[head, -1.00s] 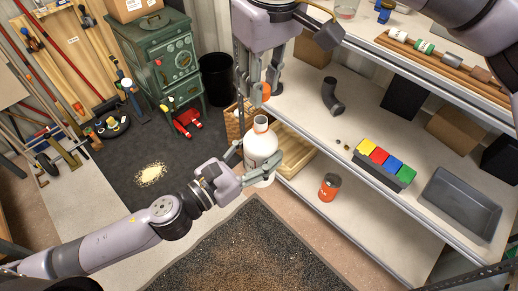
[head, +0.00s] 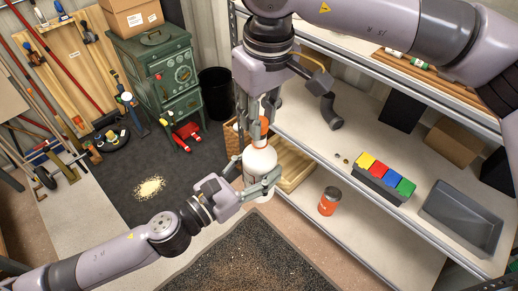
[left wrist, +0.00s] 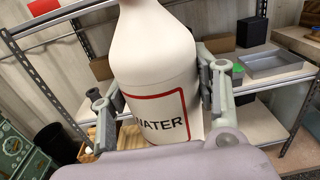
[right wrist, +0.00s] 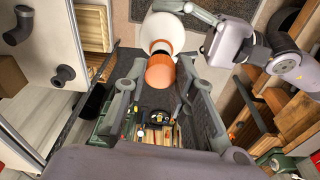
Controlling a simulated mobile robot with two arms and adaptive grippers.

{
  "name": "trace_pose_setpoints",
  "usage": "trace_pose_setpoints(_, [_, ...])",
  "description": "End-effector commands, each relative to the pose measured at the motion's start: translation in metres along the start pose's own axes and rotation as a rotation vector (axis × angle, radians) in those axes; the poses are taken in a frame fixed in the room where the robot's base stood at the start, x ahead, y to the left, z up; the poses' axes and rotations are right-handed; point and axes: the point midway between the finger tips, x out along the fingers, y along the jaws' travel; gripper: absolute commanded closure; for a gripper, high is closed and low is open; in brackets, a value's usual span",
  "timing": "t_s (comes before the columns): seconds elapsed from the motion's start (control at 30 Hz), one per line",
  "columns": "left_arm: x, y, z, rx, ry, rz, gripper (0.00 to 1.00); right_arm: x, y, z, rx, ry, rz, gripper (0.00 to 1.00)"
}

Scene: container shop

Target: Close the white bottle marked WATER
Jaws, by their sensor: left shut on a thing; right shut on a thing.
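The white bottle (head: 259,160) stands upright in my left gripper (head: 252,180), which is shut around its body. Its red-framed label (left wrist: 158,118) reads WATER in the left wrist view; the bottle's top is out of that picture. My right gripper (head: 259,122) is right above the bottle's mouth, pointing down, shut on an orange cap (right wrist: 160,73). In the right wrist view the cap sits between the fingertips, close to the bottle's neck (right wrist: 160,48), which has an orange band. I cannot tell whether cap and neck touch.
A metal shelf (head: 345,150) stands close on the right, bearing coloured boxes (head: 384,178), a grey tray (head: 461,216) and a dark pipe elbow (head: 330,110). An orange can (head: 329,201) is on its lower board. A green stove (head: 155,75) and black bin (head: 215,88) stand behind.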

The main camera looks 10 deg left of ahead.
Motion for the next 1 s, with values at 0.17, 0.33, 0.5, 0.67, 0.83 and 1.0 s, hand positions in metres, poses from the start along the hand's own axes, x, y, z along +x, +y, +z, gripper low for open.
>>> trace_pose_setpoints(0.17, [0.0, 0.0, 0.001, 0.0, -0.001, 0.0, 0.98, 0.0, 0.0, 0.0, 0.001, 0.0, 0.0, 0.84])
trace_pose_setpoints(0.33, [0.0, 0.0, 0.001, 0.0, -0.001, 0.0, 0.98, 0.0, 0.001, 0.0, 0.001, 0.0, 0.0, 0.84])
trace_pose_setpoints(0.5, [0.0, 0.0, 0.001, 0.0, -0.001, 0.0, 0.98, 0.007, 0.001, 0.001, 0.0, -0.002, 0.0, 0.84])
trace_pose_setpoints(0.67, [0.0, 0.0, 0.001, 0.0, -0.001, 0.0, 0.98, 0.017, 0.001, 0.002, 0.001, -0.002, 0.001, 0.84])
trace_pose_setpoints(0.83, [0.0, 0.0, 0.001, 0.0, -0.001, 0.0, 0.98, 0.018, 0.001, 0.002, 0.001, -0.001, 0.0, 0.84])
trace_pose_setpoints(1.0, [0.0, 0.0, 0.001, 0.0, -0.001, 0.0, 0.98, 0.018, 0.001, 0.002, 0.001, -0.001, 0.0, 0.84])
